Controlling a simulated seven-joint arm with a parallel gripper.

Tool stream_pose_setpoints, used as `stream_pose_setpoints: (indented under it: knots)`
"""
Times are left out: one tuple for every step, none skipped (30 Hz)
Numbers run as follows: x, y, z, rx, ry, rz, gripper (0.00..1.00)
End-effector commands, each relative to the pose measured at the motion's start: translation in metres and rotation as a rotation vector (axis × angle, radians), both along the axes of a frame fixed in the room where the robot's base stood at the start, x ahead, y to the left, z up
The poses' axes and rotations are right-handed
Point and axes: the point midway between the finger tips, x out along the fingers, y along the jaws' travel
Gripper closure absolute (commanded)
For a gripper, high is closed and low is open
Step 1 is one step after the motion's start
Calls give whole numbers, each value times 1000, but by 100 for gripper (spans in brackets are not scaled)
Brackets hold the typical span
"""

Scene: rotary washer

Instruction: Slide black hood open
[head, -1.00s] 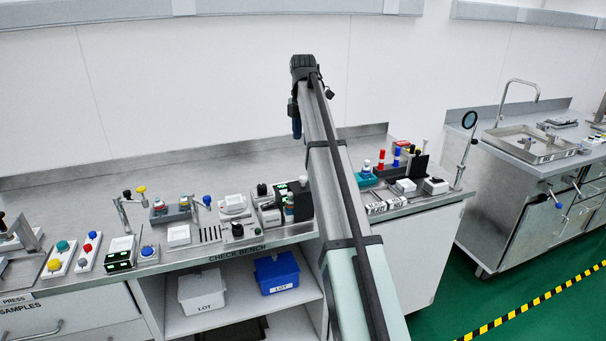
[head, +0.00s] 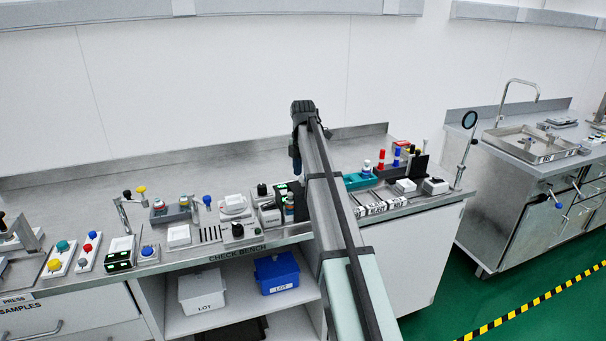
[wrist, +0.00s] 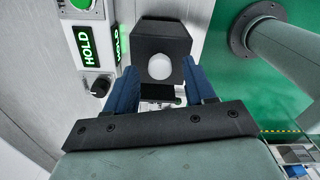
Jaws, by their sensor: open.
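The black hood (wrist: 165,38) appears as a dark block with a white round spot on its near face in the wrist view. My gripper (wrist: 160,82) is open, its two blue fingers spread on either side of the hood's near end. I cannot tell whether they touch it. In the head view, a dark upright part that looks like the hood (head: 301,201) stands on the bench, partly hidden by my arm. My gripper (head: 296,160) points down above and behind it, mostly hidden by my own wrist.
A panel with a green HOLD display (wrist: 89,47) and a black knob (wrist: 97,87) lies close to the left of the fingers.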

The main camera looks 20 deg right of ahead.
Motion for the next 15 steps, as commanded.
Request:
stream_pose_setpoints:
  knots:
    - [0, 0, -3, 0, 0, 0, 46]
    - [0, 0, -5, 0, 0, 0, 46]
    - [0, 0, -6, 0, 0, 0, 46]
    - [0, 0, -7, 0, -1, 0, 46]
    - [0, 0, -7, 0, -1, 0, 46]
    - [0, 0, -8, 0, -1, 0, 46]
    - [0, 0, -8, 0, -1, 0, 46]
    - [0, 0, -8, 0, -1, 0, 46]
    - [0, 0, -8, 0, -1, 0, 46]
    - [0, 0, -8, 0, -1, 0, 46]
    - [0, 0, -8, 0, -1, 0, 46]
    - [0, 0, -8, 0, -1, 0, 46]
    - [0, 0, -8, 0, -1, 0, 46]
    - [0, 0, -8, 0, -1, 0, 49]
    - [0, 0, -8, 0, -1, 0, 52]
